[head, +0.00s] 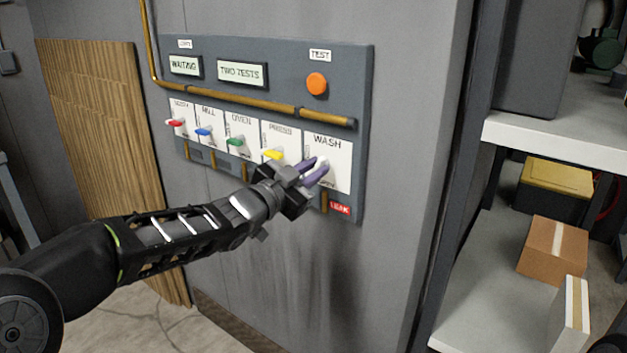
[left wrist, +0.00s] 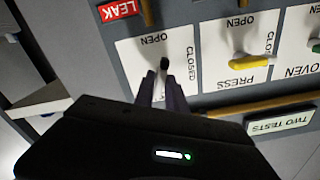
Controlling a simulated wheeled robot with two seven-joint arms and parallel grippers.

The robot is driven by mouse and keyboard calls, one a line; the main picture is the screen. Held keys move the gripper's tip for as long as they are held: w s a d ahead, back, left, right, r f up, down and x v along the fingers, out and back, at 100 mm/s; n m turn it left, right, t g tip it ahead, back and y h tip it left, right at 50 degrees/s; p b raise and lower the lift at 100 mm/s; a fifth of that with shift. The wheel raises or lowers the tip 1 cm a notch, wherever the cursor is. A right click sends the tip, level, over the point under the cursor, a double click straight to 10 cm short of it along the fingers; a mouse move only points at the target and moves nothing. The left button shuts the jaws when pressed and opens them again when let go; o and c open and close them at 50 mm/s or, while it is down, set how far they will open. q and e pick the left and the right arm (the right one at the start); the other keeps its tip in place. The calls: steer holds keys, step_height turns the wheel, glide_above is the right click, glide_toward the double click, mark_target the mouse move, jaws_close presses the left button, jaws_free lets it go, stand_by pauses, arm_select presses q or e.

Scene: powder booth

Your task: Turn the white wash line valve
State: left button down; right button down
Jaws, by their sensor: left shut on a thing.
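The white wash line valve (head: 323,173) is on the white WASH plate (head: 340,155), rightmost in the row of the wall panel. Its white handle shows only in part between the fingers. My left gripper (head: 314,169) reaches in from the left and is shut on the handle. In the left wrist view the two dark fingers (left wrist: 161,86) meet over the WASH plate (left wrist: 182,45), which is marked OPEN and CLOSED. The handle's exact angle is hard to tell there. My right gripper is in neither view.
To the left are the yellow PRESS handle (head: 273,154), green OVEN handle (head: 235,142), blue handle (head: 203,132) and red handle (head: 175,122). An orange TEST button (head: 317,83) and displays reading WAITING and TWO TESTS (head: 242,73) sit above. A shelf (head: 490,290) with boxes stands right.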

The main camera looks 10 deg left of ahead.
arm_select(q)
steer(key=shift+d+f+m+b, duration=0.15)
steer(key=shift+m+b, duration=1.75)
steer(key=shift+m, duration=1.4)
steer(key=shift+f+m+b, duration=0.15)
steer(key=shift+m+b, duration=1.75)
steer(key=shift+m, duration=1.4)
steer(key=c, duration=1.5)
jaws_free()
steer(key=shift+s+r, duration=0.1)
steer(key=shift+s, duration=0.05)
